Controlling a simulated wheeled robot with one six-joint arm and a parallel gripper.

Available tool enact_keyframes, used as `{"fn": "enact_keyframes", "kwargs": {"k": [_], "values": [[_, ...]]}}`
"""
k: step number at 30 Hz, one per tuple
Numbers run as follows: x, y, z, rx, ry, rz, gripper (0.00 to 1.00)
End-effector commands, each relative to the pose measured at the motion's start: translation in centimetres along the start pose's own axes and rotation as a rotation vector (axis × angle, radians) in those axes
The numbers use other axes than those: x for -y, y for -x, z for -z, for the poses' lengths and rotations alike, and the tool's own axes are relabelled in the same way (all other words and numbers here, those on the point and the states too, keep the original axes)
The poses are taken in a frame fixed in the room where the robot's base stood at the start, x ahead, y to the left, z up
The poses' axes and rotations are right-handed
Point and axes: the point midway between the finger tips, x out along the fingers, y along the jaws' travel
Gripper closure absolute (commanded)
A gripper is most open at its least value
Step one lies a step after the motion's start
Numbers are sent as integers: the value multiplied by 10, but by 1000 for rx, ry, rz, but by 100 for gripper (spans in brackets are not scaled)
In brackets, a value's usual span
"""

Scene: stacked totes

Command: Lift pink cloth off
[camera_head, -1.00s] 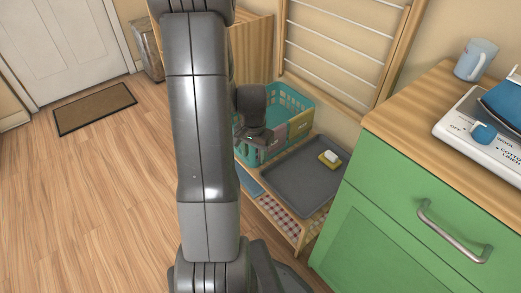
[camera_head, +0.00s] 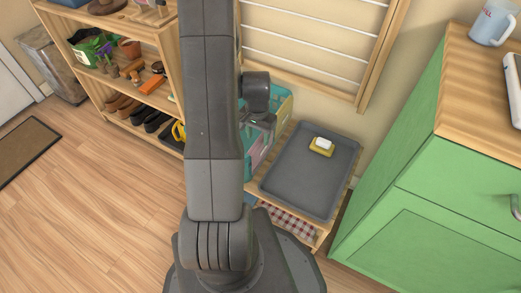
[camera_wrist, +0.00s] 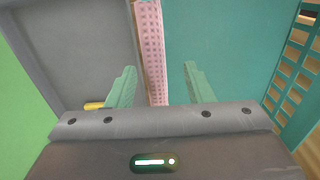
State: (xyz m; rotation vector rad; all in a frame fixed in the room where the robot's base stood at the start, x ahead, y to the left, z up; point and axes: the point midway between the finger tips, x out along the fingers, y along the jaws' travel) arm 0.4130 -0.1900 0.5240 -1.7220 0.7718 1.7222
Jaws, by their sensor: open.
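The pink cloth (camera_wrist: 151,45) shows in the wrist view as a narrow checked strip along the crate's near wall, between the grey tray and the teal crate interior. In the head view a pinkish patch (camera_head: 262,150) shows on the teal crate (camera_head: 284,108), partly hidden by my arm. My gripper (camera_wrist: 160,66) is open and empty, with its two green fingers on either side of the strip in the wrist view. I cannot tell whether they touch it. In the head view my gripper (camera_head: 262,120) is over the crate.
A grey tray (camera_head: 300,185) beside the crate holds a yellow dish with a white block (camera_head: 322,146). A red checked cloth (camera_head: 290,222) lies below. A green cabinet (camera_head: 420,200) stands right, a shelf with shoes (camera_head: 130,100) left. A drying rack (camera_head: 315,50) is on the wall.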

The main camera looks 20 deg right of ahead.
Motion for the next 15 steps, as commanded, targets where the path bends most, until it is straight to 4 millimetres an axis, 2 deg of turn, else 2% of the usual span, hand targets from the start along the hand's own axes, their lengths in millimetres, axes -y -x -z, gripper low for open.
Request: {"fn": "enact_keyframes", "kwargs": {"k": [5, 12, 15], "values": [[-3, -16, 2, 1, -1, -1, 53], [-7, -50, 6, 3, 0, -1, 53], [-6, -53, 6, 0, 0, 0, 53]]}}
